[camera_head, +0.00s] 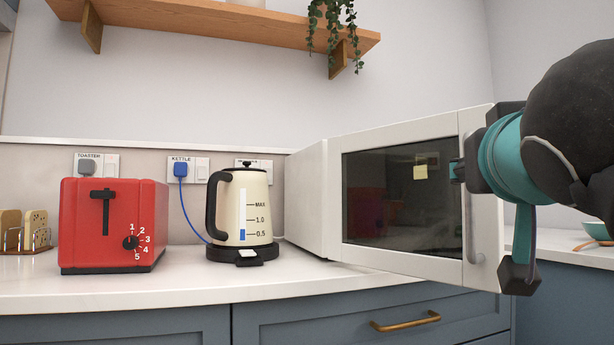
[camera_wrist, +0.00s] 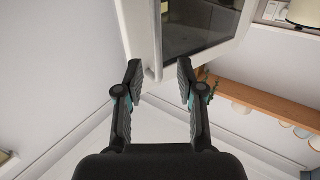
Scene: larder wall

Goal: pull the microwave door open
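The white microwave (camera_head: 308,195) stands on the counter, with a dark window in its door (camera_head: 400,200). The fingers are spread apart and hold nothing; I cannot tell whether one touches the handle.
A cream kettle (camera_head: 243,207) and a red toaster (camera_head: 110,225) stand left of the microwave on the white counter (camera_head: 180,288). A wooden shelf (camera_head: 210,18) with a hanging plant is above. A drawer with a brass handle (camera_head: 405,322) is below. A bowl (camera_head: 597,230) is at far right.

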